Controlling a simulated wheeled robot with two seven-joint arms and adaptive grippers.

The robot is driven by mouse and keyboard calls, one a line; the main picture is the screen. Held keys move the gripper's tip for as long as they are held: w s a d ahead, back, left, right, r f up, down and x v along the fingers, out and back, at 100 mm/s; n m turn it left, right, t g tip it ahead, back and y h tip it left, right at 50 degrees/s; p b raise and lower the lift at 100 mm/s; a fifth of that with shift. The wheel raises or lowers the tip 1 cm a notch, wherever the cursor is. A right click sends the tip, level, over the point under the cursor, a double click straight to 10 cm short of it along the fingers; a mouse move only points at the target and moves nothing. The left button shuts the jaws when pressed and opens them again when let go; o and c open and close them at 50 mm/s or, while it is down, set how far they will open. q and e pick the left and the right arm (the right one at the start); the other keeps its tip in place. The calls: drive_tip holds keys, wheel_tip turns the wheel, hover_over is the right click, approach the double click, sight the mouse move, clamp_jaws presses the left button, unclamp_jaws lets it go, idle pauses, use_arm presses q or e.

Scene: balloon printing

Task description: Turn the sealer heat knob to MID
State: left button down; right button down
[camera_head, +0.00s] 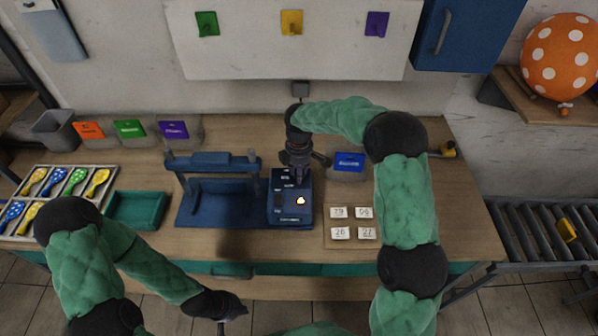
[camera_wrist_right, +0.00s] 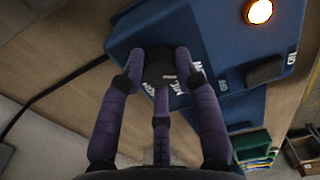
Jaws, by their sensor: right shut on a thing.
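The blue sealer (camera_head: 185,215) stands mid-table, with its control box (camera_head: 290,212) at its right end. My right gripper (camera_head: 299,178) is over the back of that box. In the right wrist view, my right gripper (camera_wrist_right: 160,72) is shut on the dark heat knob (camera_wrist_right: 161,60), with fingers on both sides. White lettering surrounds the knob, partly hidden by the fingers; I cannot tell which setting the knob points to. A lamp (camera_wrist_right: 258,12) glows on the box. My left gripper (camera_head: 232,310) hangs in front of the table's front edge, away from the sealer; its opening is unclear.
A board with numbered white tiles (camera_head: 340,233) lies right of the control box. Bins with coloured cards line the back. A conveyor (camera_head: 545,235) stands at the right.

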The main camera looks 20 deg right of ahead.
drive_tip(key=shift+m, duration=0.3)
drive_tip(key=shift+m+p, duration=0.35)
drive_tip(key=shift+m, duration=0.85)
drive_tip(key=m, duration=0.2)
drive_tip(key=shift+m, duration=0.4)
drive_tip(key=m, duration=0.6)
drive_tip(key=c, duration=0.9)
unclamp_jaws()
drive_tip(key=shift+r, duration=0.1)
wheel_tip(320, 180, up, 12)
